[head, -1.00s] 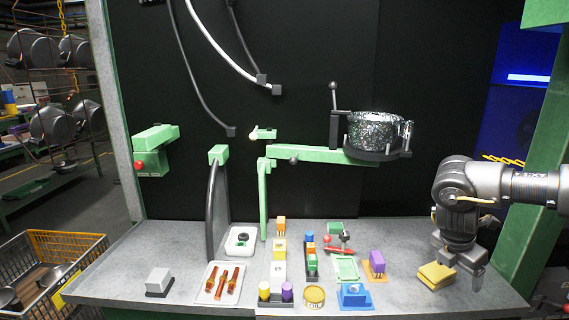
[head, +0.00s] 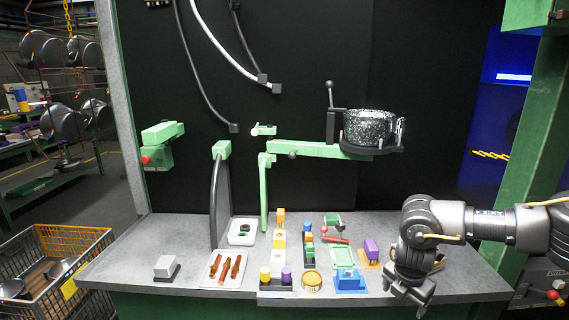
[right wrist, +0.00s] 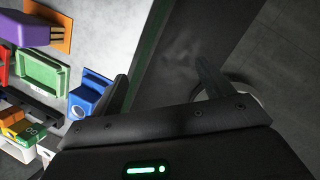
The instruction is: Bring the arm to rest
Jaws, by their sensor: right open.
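My right gripper (head: 406,292) hangs at the front right edge of the grey worktable (head: 460,270), fingers pointing down and apart. In the right wrist view its two dark fingers (right wrist: 165,82) are spread with nothing between them. Below them are the table's front edge and the floor. My left gripper is not in view. The yellow block that lay at the right of the table does not show clearly; my arm covers that area.
Near my right gripper stand a blue holder (head: 350,281) and a purple block (head: 371,249). A speckled pot (head: 370,126) sits on a green swing arm (head: 310,149) above the table. A wire basket (head: 50,270) stands at the left.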

